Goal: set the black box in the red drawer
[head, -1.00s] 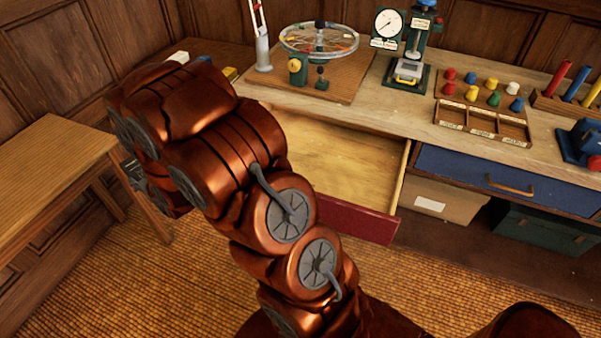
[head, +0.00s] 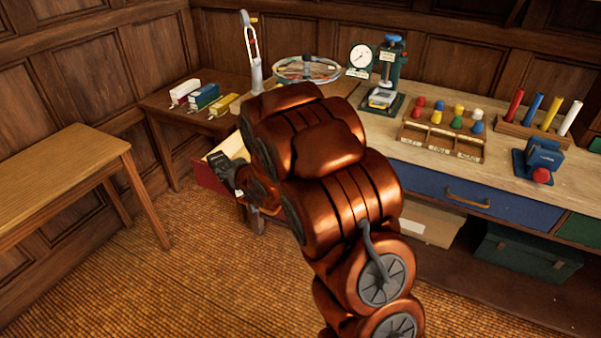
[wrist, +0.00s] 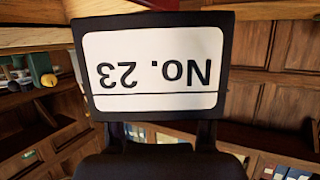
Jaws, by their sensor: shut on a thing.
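The black box (wrist: 225,60) with a white "No. 23" label, upside down in the wrist view, fills the upper middle of that view. My gripper (wrist: 162,135) is shut on it, with dark fingers at the box's lower edge. In the head view my gripper (head: 232,178) is left of my arm, beside the open red drawer (head: 205,177). Only the drawer's left end shows, with some pale inside; my arm hides the rest. I cannot tell from the head view whether the box is above the drawer.
The workbench (head: 400,150) holds a dial gauge stand (head: 385,75), a tray of coloured pegs (head: 440,140) and a blue device (head: 538,160). A blue drawer (head: 450,190) is shut. A wooden table (head: 60,165) stands at left, with open floor between.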

